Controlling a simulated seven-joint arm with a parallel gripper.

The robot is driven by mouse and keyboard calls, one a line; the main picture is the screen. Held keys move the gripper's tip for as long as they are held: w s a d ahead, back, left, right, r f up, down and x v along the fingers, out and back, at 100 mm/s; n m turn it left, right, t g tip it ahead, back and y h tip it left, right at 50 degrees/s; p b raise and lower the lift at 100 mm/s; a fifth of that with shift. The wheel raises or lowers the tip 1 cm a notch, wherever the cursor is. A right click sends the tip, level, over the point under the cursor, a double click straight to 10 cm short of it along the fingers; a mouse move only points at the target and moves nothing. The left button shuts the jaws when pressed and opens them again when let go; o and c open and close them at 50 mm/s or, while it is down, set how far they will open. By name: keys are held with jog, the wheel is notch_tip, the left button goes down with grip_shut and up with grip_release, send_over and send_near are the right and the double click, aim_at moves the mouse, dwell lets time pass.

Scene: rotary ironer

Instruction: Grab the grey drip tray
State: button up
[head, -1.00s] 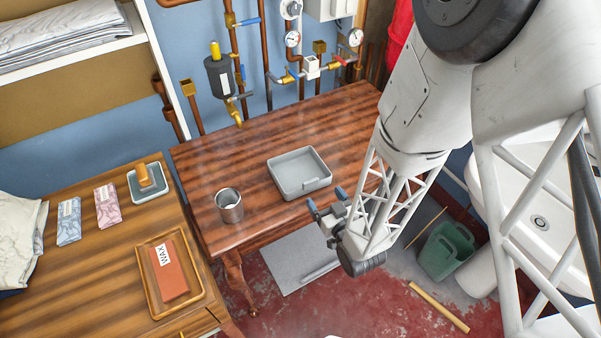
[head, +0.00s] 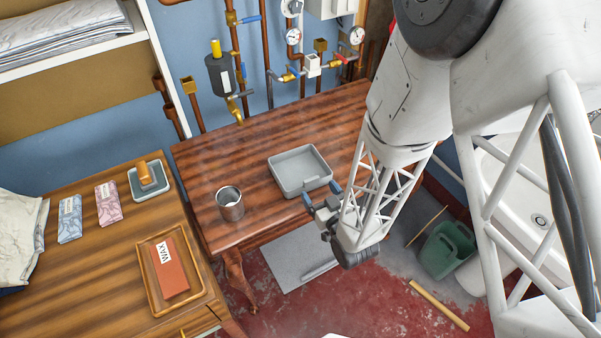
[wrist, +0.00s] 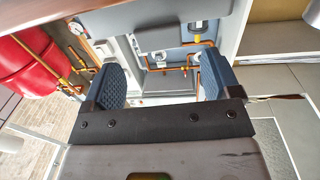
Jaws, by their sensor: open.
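The grey drip tray (head: 297,168) is a shallow, square tray that lies flat on the dark wooden table (head: 262,118), near its front edge. My gripper (head: 321,194) is open, with blue fingertips, just in front and to the right of the tray's near right corner in the head view. A small gap seems to separate them; contact cannot be told. In the wrist view my gripper (wrist: 160,78) shows two blue ribbed pads apart. I cannot make out the tray for certain there.
A metal cup (head: 230,204) stands left of the tray. Pipes with valves and gauges (head: 294,37) line the back wall. A side table holds a wax block (head: 169,268) on a wooden tray. A green bucket (head: 447,250) stands on the floor at right.

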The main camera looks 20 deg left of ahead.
aim_at(312, 181)
jog(key=shift+w, duration=0.1)
jog(key=shift+x, duration=2.5)
jog(key=shift+r, duration=0.15)
jog(key=shift+c, duration=0.5)
jog(key=c, duration=1)
